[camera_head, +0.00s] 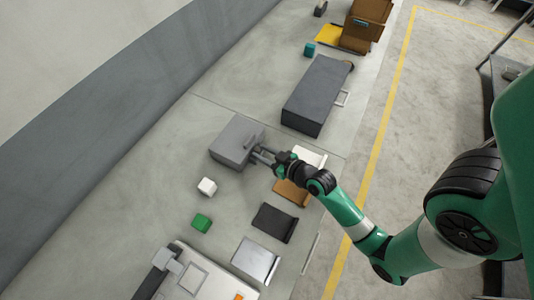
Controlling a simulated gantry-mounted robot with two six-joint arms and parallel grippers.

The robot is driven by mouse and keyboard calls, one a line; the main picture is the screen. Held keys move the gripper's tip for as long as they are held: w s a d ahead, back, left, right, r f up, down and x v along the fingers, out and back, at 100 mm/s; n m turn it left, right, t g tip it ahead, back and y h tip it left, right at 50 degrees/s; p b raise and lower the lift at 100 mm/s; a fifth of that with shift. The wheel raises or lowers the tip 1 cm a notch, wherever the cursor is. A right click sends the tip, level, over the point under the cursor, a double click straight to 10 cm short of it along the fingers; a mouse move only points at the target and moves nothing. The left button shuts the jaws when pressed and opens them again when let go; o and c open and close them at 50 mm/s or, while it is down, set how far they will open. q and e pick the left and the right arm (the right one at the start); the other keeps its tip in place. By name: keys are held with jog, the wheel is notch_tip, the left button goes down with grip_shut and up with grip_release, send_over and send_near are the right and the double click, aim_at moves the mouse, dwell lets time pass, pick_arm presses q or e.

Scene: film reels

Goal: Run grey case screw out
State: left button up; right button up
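The grey case (232,138) is a light grey box on the bench near the middle of the head view. My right gripper (261,153) comes in from the right, with its fingertips close against the right side of the case. Its fingers partly cover that side, and I cannot make out a screw there. Whether the fingers are shut on something is too small to tell. My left gripper is not in view.
A longer dark grey box (315,98) stands behind and right. A white block (207,186) and a green block (201,222) lie in front. Brown (291,192), black (274,222) and silver (255,259) flat pieces line the bench's right side. Bench left of the case is clear.

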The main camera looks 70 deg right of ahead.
jog(key=v, duration=1.1)
jog(key=shift+f+p, duration=0.1)
jog(key=shift+p, duration=0.2)
jog(key=shift+s+a, duration=0.15)
jog(key=shift+s, duration=0.1)
jog(key=shift+w, duration=0.1)
